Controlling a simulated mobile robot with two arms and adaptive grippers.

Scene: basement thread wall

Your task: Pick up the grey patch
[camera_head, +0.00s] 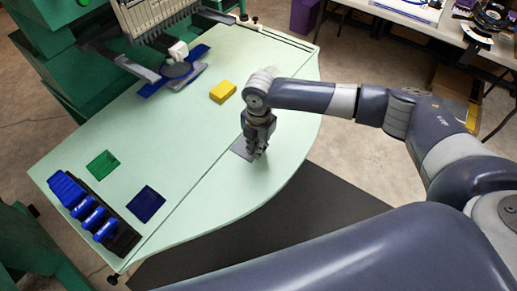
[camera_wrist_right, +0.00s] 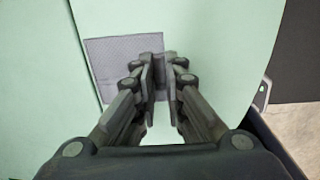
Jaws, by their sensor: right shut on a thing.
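The grey patch (camera_head: 240,150) is a thin square on the pale green table, near its curved right edge. It also shows in the right wrist view (camera_wrist_right: 112,62), flat, with its right part between and behind the fingers. My right gripper (camera_head: 259,153) points down over the patch's right side. In the wrist view its fingers (camera_wrist_right: 160,65) are close together, with the patch's edge pinched between them. I cannot tell whether the patch touches the table or is slightly raised. My left gripper is not in view.
Green (camera_head: 103,165) and dark blue (camera_head: 146,204) squares lie at left, near a black rack (camera_head: 122,240) of blue spools. An embroidery machine (camera_head: 150,20) stands at the back. The table between the squares and the patch is clear.

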